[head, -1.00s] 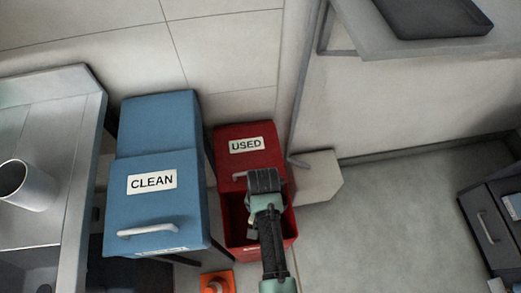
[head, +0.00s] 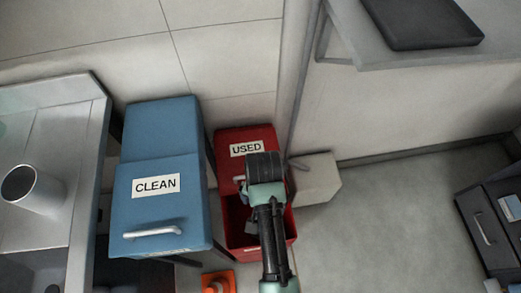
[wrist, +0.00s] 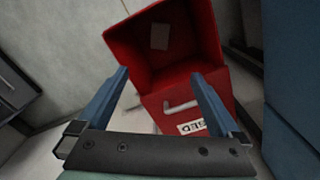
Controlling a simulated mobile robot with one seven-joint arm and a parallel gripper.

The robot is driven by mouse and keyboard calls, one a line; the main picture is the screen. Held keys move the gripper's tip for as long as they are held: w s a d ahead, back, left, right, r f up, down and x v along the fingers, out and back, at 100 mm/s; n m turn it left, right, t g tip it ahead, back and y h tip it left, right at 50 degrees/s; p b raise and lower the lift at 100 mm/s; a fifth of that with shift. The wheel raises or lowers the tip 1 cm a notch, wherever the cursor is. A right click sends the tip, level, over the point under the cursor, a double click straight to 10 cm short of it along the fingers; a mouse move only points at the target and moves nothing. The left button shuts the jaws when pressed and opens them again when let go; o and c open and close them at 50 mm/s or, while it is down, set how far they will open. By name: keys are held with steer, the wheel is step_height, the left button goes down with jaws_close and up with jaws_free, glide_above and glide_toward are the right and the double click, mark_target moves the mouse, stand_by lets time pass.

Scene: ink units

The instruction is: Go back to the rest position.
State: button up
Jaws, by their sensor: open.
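My gripper (wrist: 160,76) is open, with its two blue fingers apart and nothing between them in the wrist view. It is above the red bin marked USED (wrist: 157,98), whose open compartment shows past the fingers. In the head view my arm covers part of the red bin (head: 286,222), and the fingertips are hidden.
A blue bin marked CLEAN (head: 155,210) stands closed left of the red bin. A metal counter (head: 85,150) with a grey cup (head: 35,190) is further left. A shelf with a dark tray (head: 425,25) is upper right.

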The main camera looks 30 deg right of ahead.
steer(key=shift+r, duration=1.7)
steer(key=shift+w, duration=0.1)
